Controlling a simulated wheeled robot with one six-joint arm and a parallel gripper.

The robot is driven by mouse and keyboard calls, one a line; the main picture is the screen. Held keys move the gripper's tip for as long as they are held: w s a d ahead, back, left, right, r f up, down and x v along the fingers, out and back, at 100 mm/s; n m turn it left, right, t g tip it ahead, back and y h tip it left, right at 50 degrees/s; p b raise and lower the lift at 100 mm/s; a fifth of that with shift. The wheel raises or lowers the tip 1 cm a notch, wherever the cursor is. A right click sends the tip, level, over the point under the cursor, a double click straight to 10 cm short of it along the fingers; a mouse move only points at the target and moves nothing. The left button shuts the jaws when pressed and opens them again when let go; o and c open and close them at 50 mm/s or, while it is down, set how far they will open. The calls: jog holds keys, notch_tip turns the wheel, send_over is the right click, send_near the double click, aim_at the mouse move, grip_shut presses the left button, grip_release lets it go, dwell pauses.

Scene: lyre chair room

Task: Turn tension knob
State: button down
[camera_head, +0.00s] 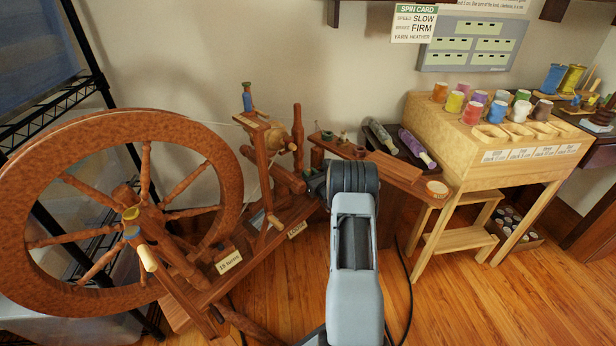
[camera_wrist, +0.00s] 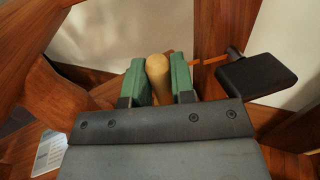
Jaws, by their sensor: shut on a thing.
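The wooden spinning wheel stands at the left in the head view, with its big wheel rim (camera_head: 45,150) and its flyer post (camera_head: 298,135) to the right. In the wrist view, a pale wooden knob (camera_wrist: 158,82) with a rounded end sits between the two green finger pads of my gripper (camera_wrist: 159,64). The pads press on both its sides. In the head view my own arm hides the fingers and the knob. A small "LOOSE" label (camera_head: 297,230) is on the wheel's base, and a "1½ turns" label (camera_head: 229,261) lies further left.
A spin card (camera_head: 414,23) on the wall reads slow, brake firm, yarn heather. A wooden stand (camera_head: 440,120) with several coloured yarn spools is at the right. Open floor (camera_head: 480,300) lies at front right.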

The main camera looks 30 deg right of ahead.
jog(key=shift+y, duration=0.3)
jog(key=c, duration=1)
grip_release()
jog(key=shift+o, duration=0.2)
jog(key=s+p, duration=0.4)
jog(key=s, duration=0.9)
jog(key=shift+s, duration=0.4)
jog(key=shift+a, duration=0.25)
